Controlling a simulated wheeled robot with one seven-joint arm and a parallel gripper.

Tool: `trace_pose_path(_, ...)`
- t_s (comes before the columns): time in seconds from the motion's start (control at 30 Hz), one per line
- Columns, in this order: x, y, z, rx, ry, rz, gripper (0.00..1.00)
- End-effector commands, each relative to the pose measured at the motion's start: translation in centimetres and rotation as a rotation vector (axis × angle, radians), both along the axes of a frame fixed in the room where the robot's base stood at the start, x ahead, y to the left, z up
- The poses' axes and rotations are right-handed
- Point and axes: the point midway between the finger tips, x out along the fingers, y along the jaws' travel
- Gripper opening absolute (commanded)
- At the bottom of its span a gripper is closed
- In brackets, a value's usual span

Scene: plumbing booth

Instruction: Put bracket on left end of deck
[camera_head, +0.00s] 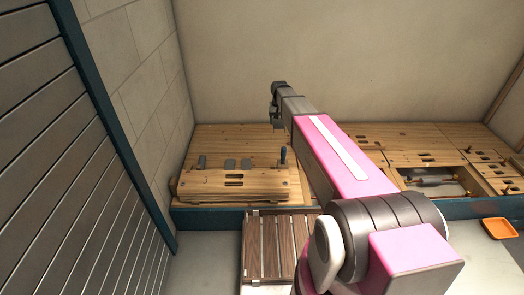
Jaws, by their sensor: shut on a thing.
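My pink and grey arm reaches up and away from the lower right. My gripper (276,116) is at its far end, above the back of the light wooden deck (222,140). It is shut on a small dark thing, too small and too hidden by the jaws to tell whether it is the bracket. The deck's left end (190,184) is to the left of and below the gripper. My arm hides part of the deck's right side.
A slatted brown platform (271,247) is in front. At the right, an open recess (436,184) holds metal pipe parts, and an orange tray (499,229) is nearby. A slatted grey wall (75,170) bounds the left.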

Motion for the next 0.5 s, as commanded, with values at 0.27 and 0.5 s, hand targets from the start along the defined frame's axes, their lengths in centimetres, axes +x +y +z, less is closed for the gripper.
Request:
trace_pose_path(0.27,5.2,4.3,-13.3,0.000,0.004,0.003,0.34)
trace_pose_path(0.5,6.8,6.9,-22.2,0.000,0.003,0.002,0.34)
